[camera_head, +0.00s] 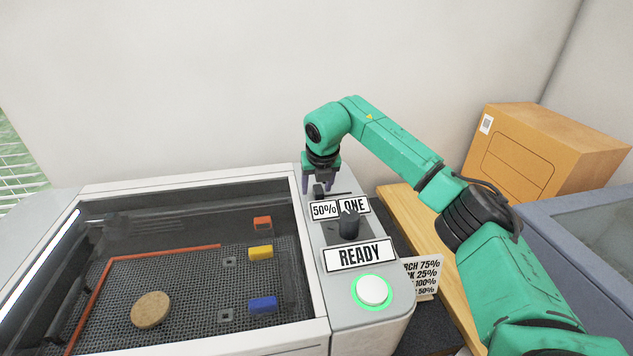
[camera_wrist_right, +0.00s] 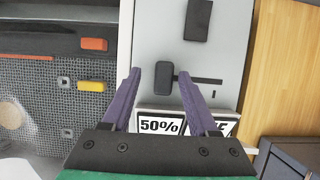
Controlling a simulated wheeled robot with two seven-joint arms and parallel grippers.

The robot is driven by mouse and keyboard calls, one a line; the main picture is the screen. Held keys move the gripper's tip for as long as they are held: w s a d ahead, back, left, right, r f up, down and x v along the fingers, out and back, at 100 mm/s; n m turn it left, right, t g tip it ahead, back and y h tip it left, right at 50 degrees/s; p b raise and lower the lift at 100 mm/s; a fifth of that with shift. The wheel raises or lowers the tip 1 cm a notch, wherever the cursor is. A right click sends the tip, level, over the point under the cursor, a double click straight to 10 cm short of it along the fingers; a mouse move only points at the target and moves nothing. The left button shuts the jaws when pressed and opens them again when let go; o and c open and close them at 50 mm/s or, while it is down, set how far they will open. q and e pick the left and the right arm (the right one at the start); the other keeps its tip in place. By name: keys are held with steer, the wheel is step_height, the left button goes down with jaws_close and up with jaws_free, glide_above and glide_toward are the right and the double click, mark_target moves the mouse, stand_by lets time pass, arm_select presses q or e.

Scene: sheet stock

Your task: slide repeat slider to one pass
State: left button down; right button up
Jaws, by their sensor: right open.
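The repeat slider's dark knob (camera_head: 319,191) sits at the left end of its short slot on the machine's grey control panel (camera_head: 335,290). The slot runs to the right of the knob. My right gripper (camera_head: 319,183) is open and points down at the knob. In the wrist view the knob (camera_wrist_right: 164,82) shows between the two purple fingers (camera_wrist_right: 160,78); whether they touch it I cannot tell. Labels below the slot read "50%" (camera_head: 323,210) and "ONE" (camera_head: 355,205). My left gripper is out of view.
Left is the lidded bed with colored blocks and a round disc (camera_head: 151,309). A cardboard box (camera_head: 535,145) stands right.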

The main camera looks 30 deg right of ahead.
steer(key=shift+s+d+r, duration=0.1)
steer(key=shift+r, duration=0.2)
steer(key=b+v, duration=0.3)
steer(key=v, duration=1.1)
steer(key=shift+a+b, duration=0.3)
